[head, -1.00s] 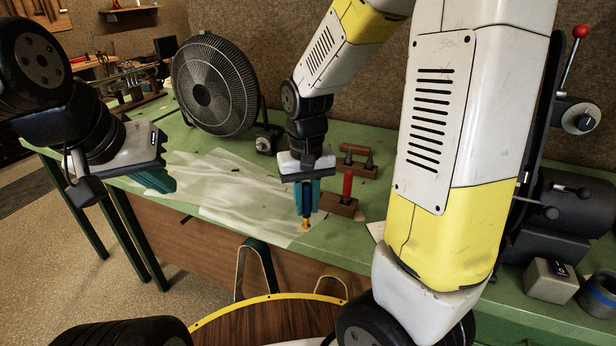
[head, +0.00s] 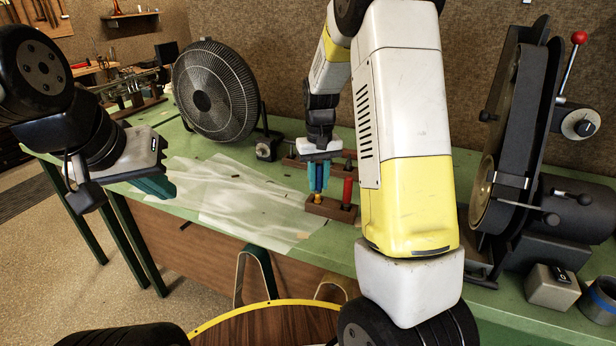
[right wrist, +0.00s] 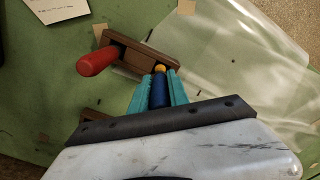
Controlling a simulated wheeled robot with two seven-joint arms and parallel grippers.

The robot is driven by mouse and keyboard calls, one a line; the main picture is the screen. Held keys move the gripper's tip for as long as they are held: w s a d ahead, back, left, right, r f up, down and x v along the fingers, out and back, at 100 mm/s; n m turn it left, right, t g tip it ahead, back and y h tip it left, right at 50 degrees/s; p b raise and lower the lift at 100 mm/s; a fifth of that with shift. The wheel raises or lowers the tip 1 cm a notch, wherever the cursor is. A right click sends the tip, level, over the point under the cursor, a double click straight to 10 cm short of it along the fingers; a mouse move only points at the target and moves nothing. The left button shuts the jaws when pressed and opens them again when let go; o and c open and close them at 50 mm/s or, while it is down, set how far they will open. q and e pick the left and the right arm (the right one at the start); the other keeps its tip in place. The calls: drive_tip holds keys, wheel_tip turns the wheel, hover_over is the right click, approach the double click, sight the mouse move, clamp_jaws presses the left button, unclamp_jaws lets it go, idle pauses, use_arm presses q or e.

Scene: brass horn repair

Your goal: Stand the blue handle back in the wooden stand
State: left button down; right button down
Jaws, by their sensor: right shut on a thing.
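My right gripper (head: 318,182) is shut on the blue handle (right wrist: 158,92), which is held upright with its brass tip down. The tip is over the free end of the wooden stand (head: 331,209). I cannot tell whether the tip touches the stand or sits in a hole. The stand also shows in the right wrist view (right wrist: 140,57). A red handle (head: 347,192) stands in the stand's other end. My left gripper (head: 154,186) is off to the left, away from the stand, its teal fingers seen side-on.
A second wooden stand (head: 295,163) is behind, partly hidden by my right gripper. A black fan (head: 214,90) stands at the back left. A translucent sheet (head: 225,190) covers the bench left of the stand. A belt grinder (head: 510,130) is at the right.

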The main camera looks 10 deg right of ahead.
sight(319, 165)
drive_tip(key=shift+f, duration=0.9)
drive_tip(key=shift+f, duration=0.1)
drive_tip(key=c, duration=1.3)
unclamp_jaws()
drive_tip(key=shift+o, duration=0.2)
wheel_tip(319, 165, up, 12)
drive_tip(key=shift+r, duration=0.1)
drive_tip(key=s+a+r+t+y, duration=0.1)
drive_tip(key=s+r+t, duration=0.2)
drive_tip(key=s, duration=0.9)
drive_tip(key=s+a+r+t+y, duration=0.1)
drive_tip(key=s+r+t, duration=0.2)
drive_tip(key=s, duration=0.9)
drive_tip(key=shift+a+r, duration=0.15)
drive_tip(key=shift+r, duration=1.15)
